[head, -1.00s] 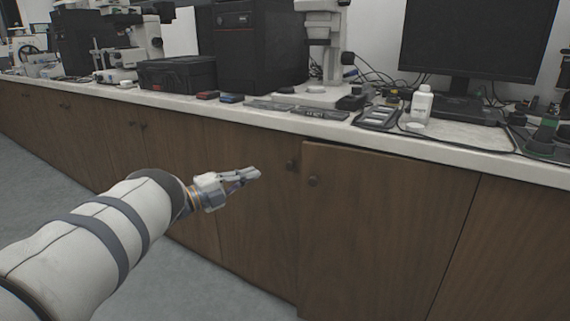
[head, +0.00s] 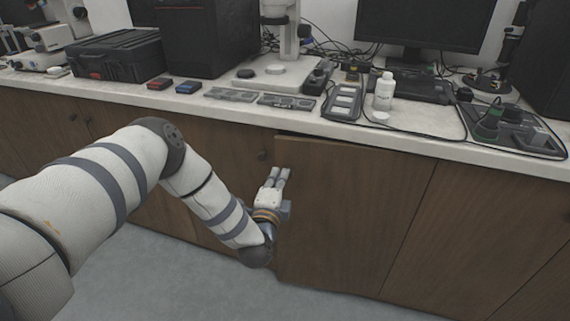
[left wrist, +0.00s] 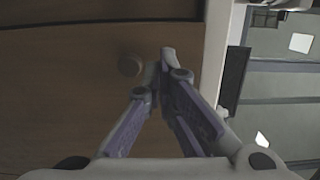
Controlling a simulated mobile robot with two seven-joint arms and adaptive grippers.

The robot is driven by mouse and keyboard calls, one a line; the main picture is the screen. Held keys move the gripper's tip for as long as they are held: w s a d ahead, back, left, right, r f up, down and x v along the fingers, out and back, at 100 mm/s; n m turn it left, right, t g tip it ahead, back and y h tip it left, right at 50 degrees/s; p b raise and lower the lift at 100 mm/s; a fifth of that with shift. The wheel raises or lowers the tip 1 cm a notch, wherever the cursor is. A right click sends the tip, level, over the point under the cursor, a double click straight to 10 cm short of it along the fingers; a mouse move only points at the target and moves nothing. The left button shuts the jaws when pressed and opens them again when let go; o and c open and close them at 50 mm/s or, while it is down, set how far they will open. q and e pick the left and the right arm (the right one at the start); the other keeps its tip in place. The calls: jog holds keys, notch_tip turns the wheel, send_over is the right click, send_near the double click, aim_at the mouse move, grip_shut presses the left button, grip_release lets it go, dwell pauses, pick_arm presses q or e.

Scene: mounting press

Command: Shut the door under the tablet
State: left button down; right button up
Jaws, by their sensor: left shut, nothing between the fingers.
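The brown wooden cabinet door (head: 350,205) stands slightly ajar under the worktop, its left and top edges proud of the front. A flat grey-framed device (head: 343,102), perhaps the tablet, lies on the worktop above it. My left gripper (head: 281,173) is shut and empty at the door's upper left edge, fingers pointing up. In the left wrist view its closed fingers (left wrist: 167,58) are beside a round knob (left wrist: 130,65); I cannot tell whether they touch the wood. The ajar door's own knob is hidden in the head view. My right gripper is out of view.
The neighbouring door's knob (head: 262,155) is just left of my gripper. The white worktop (head: 415,146) overhangs the doors and carries a white bottle (head: 384,91), a monitor and a microscope. Grey floor (head: 170,275) below is clear.

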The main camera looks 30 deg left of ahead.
aim_at(284, 155)
pick_arm(q)
jog(key=x, duration=0.4)
jog(key=shift+w+a+f+b, duration=0.2)
jog(key=shift+w+b, duration=0.1)
jog(key=shift+b, duration=0.1)
jog(key=shift+w+a+r, duration=0.15)
jog(key=shift+w+r, duration=0.1)
jog(key=shift+w, duration=0.3)
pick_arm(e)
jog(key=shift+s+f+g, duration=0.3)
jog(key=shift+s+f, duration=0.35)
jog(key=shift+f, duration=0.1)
pick_arm(q)
jog(key=shift+w+f+m+h, duration=0.3)
jog(key=shift+w+f, duration=0.05)
jog(key=shift+w, duration=0.1)
jog(key=shift+m+t+h, duration=0.4)
jog(key=shift+m+h, duration=0.2)
jog(key=shift+h, duration=0.3)
jog(key=x, duration=0.2)
jog(key=a+b+x, duration=0.1)
jog(key=x, duration=0.1)
jog(key=shift+w+a, duration=0.1)
jog(key=shift+w, duration=0.15)
jog(key=shift+r+b, duration=0.3)
jog(key=shift+r, duration=0.35)
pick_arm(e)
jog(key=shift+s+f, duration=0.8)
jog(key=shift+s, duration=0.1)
